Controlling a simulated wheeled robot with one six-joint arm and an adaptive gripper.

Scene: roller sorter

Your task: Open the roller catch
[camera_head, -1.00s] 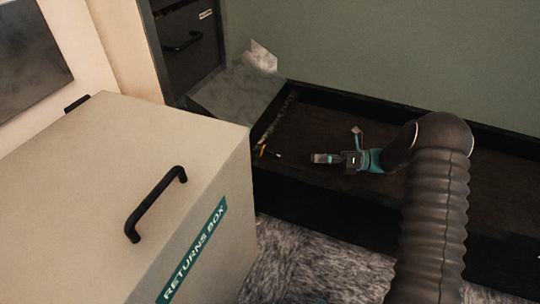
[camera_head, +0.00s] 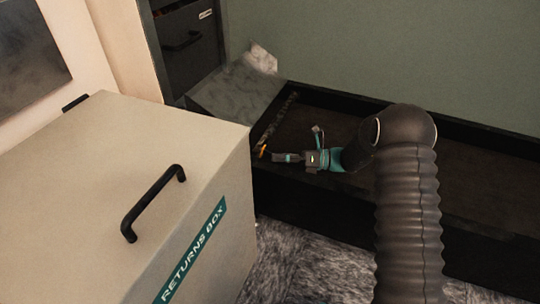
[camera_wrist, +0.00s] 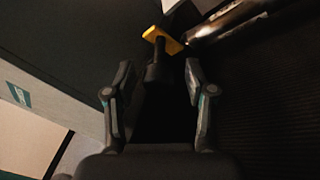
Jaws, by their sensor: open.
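The roller catch shows in the wrist view as a yellow tab (camera_wrist: 163,40) on a dark stem, ahead of my gripper (camera_wrist: 158,72). My gripper's two fingers are apart, and the dark stem lies between their tips or just beyond them; I cannot tell if they touch. A metal roller (camera_wrist: 230,20) lies just right of the yellow tab. The catch's lower part is hidden in shadow.
A large cream returns box (camera_head: 110,170) with a black handle (camera_head: 153,203) stands to the left, near my gripper. The dark conveyor bed (camera_head: 470,185) has a raised rim and runs right. A grey sloped plate (camera_head: 235,95) sits behind, below a green wall (camera_head: 380,50).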

